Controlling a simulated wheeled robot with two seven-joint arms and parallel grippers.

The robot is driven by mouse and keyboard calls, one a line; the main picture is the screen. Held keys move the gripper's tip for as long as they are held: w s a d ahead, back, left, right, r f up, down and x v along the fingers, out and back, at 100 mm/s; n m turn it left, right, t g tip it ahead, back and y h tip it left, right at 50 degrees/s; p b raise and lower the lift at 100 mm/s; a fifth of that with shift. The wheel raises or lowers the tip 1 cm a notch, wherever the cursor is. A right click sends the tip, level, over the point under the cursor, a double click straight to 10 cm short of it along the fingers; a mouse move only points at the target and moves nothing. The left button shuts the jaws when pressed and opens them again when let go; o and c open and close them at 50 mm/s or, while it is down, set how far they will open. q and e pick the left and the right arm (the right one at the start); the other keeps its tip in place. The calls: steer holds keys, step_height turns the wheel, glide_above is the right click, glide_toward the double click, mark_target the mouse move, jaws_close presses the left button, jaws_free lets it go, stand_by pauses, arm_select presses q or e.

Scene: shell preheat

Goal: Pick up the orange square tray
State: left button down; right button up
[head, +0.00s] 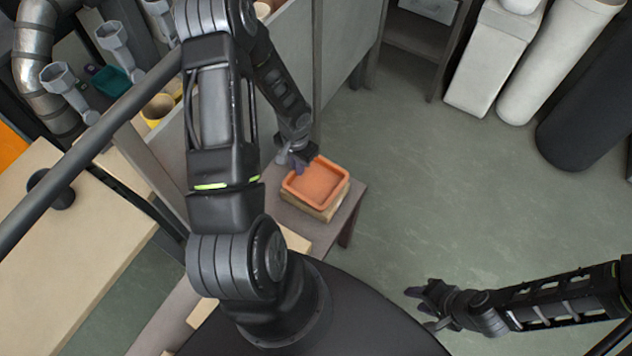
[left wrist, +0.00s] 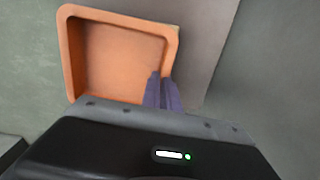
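The orange square tray (head: 316,184) lies on top of a pale stack or box (head: 318,211) on a small brown table. My left gripper (head: 301,160) reaches down to the tray's back-left edge. In the left wrist view the tray (left wrist: 115,60) fills the upper left. The purple fingers of my left gripper (left wrist: 162,90) lie close together at the tray's rim, one on the inner side and one on the outer side. I cannot tell whether they press on it. My right gripper (head: 420,302) is empty and open over the floor, far from the tray.
The brown table (head: 348,212) has a free strip right of the tray. A grey partition (head: 290,60) stands behind it. Pale counters (head: 75,235) and metal pipework are at left. White (head: 550,60) and black cylinders stand at the back right. The floor between is clear.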

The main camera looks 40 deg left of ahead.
arm_select(q)
steer(key=shift+r, duration=0.1)
stand_by(0.4)
step_height(320, 180, up, 10)
stand_by(0.5)
steer(key=shift+w, duration=0.1)
stand_by(0.4)
